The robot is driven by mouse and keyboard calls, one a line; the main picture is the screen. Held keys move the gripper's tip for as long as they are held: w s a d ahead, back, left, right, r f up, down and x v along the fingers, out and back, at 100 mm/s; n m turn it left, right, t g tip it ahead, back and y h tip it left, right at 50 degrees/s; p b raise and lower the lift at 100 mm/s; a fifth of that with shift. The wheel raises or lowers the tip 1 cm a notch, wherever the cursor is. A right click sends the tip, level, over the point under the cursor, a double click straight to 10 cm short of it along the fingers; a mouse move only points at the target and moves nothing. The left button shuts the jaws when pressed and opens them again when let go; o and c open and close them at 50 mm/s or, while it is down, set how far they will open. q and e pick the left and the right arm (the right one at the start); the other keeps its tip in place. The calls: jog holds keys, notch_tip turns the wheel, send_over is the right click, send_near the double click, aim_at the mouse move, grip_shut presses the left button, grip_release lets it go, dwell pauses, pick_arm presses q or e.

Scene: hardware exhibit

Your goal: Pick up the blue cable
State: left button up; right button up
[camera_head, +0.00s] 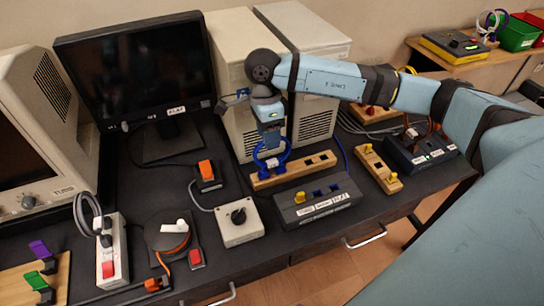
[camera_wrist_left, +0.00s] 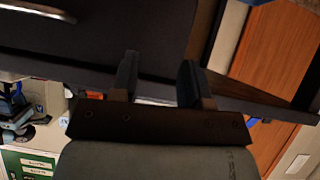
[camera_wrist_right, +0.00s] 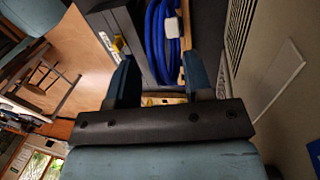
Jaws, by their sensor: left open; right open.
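The blue cable (camera_head: 280,168) is a coil at the left part of a wooden block with dark slots (camera_head: 318,160), in the middle of the desk. A blue strand also runs down behind the dark socket box (camera_head: 318,208). My right gripper (camera_wrist_right: 160,72) is open, pointing down over the coil. In the right wrist view the blue cable (camera_wrist_right: 153,42) lies beyond and between the fingertips, with a white tag on it. Whether the fingers touch it I cannot tell. My left gripper (camera_wrist_left: 158,72) is open and empty below the desk edge, outside the head view.
White computer towers (camera_head: 236,75) stand right behind the coil. A grey box with a black knob (camera_head: 239,221) and an orange-switched box (camera_head: 207,174) sit to the left. A wooden block with yellow plugs (camera_head: 378,168) is to the right. A black monitor (camera_head: 135,75) stands back left.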

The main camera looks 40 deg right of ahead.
jog(key=shift+s+f, duration=0.2)
jog(key=shift+f, duration=0.85)
jog(key=shift+a, duration=0.1)
grip_shut()
jog(key=shift+r, duration=0.1)
